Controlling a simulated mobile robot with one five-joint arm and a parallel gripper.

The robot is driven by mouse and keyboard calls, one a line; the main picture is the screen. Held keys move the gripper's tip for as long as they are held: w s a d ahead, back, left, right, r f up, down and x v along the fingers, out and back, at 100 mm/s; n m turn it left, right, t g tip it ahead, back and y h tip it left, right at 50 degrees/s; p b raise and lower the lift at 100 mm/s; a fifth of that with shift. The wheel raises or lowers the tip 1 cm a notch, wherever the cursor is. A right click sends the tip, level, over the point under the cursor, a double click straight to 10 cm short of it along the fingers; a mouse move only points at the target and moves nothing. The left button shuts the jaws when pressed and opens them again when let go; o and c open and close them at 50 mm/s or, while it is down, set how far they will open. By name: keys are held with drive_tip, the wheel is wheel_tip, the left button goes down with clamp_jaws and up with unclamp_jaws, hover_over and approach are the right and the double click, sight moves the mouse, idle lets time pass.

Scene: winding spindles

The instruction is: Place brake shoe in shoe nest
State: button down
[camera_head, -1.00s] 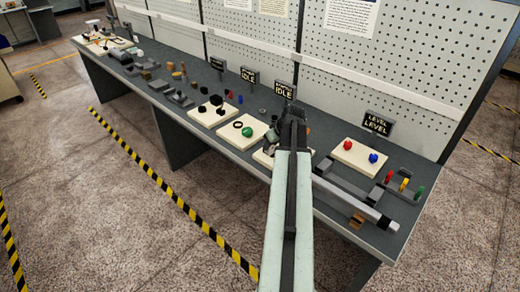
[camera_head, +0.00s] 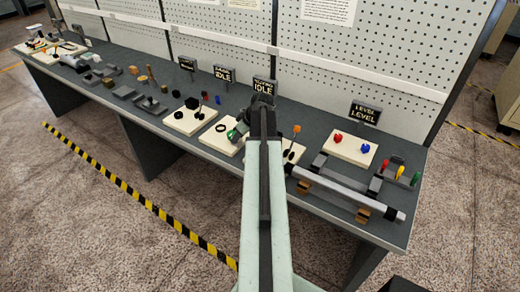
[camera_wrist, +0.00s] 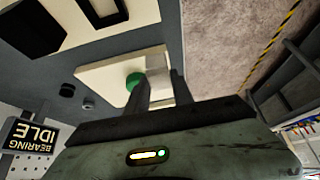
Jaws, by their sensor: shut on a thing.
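My gripper (camera_head: 243,124) is at the end of my outstretched arm, low over the cream plate with the green round knob (camera_head: 232,134). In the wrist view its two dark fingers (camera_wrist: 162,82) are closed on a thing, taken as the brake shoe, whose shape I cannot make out. The green knob shows there (camera_wrist: 134,79), partly behind the left finger. The cream plate (camera_wrist: 105,73) lies beyond the fingertips. I cannot tell whether they touch it. The shoe nest cannot be picked out with certainty.
A grey spindle bar (camera_head: 345,188) lies at the bench's right, with orange-brown blocks (camera_head: 363,214) beside it. A cream plate (camera_head: 340,147) with red and blue knobs stands behind. Small signs (camera_head: 264,87) and a pegboard (camera_head: 380,50) line the back. Several parts crowd the left bench.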

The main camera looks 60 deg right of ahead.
drive_tip(key=s+d, duration=0.1)
drive_tip(key=s, duration=0.1)
drive_tip(key=s+d, duration=0.2)
drive_tip(key=s, duration=0.1)
drive_tip(key=s+d+f, duration=0.1)
drive_tip(key=s, duration=0.2)
drive_tip(key=shift+s+d+b, duration=0.2)
drive_tip(key=shift+b, duration=0.15)
drive_tip(key=shift+s+d, duration=0.25)
drive_tip(key=shift+s, duration=0.3)
wheel_tip(320, 180, down, 4)
drive_tip(key=b, duration=0.4)
drive_tip(key=shift+w, duration=0.15)
drive_tip(key=shift+r, duration=0.25)
drive_tip(key=shift+f, duration=0.1)
drive_tip(key=c, duration=1.5)
unclamp_jaws()
drive_tip(key=shift+f, duration=0.15)
drive_tip(key=o, duration=0.4)
